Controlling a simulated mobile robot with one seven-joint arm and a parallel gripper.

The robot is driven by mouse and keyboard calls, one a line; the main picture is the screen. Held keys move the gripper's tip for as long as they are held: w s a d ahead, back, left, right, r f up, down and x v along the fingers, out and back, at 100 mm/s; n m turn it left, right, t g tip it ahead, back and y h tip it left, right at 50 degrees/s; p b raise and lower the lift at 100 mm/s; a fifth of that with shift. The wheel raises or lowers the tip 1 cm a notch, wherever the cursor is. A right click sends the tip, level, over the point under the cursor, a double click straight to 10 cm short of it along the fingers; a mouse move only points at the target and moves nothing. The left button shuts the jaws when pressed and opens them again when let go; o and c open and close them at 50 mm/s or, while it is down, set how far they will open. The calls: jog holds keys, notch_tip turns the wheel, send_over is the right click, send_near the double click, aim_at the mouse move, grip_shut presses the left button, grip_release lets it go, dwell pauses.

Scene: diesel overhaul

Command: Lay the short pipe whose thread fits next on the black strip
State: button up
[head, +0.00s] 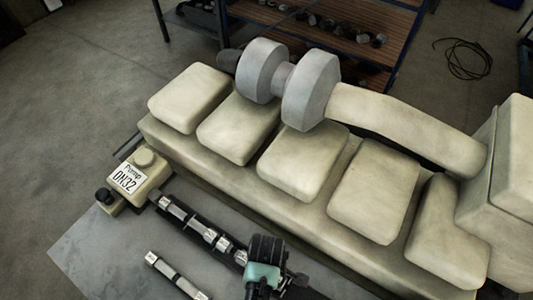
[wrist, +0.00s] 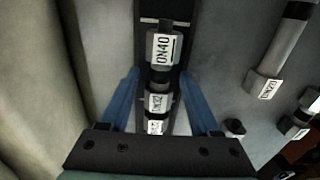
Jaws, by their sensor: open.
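The black strip (wrist: 151,8) runs away from me in the wrist view, with labelled pipe pieces in a row on it. The far one reads DN40 (wrist: 160,48), a nearer one reads DN32 (wrist: 157,102), and the nearest label (wrist: 155,127) is partly hidden. My gripper (wrist: 159,72) is open and empty over the strip, with one blue finger on each side of the row. In the head view the strip (head: 191,226) leads from the pump labelled DN32 (head: 138,178), and my gripper (head: 265,276) hides its lower end.
A loose pipe marked DN20 (wrist: 282,55) and another labelled pipe (wrist: 300,122) lie right of the strip in the wrist view. A loose pipe (head: 174,273) lies on the grey table (head: 105,247) in the head view. The large cream engine block (head: 225,195) borders the strip.

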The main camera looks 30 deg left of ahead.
notch_tip(320, 180, up, 13)
jog(key=b, duration=0.1)
dwell(0.5)
dwell(0.6)
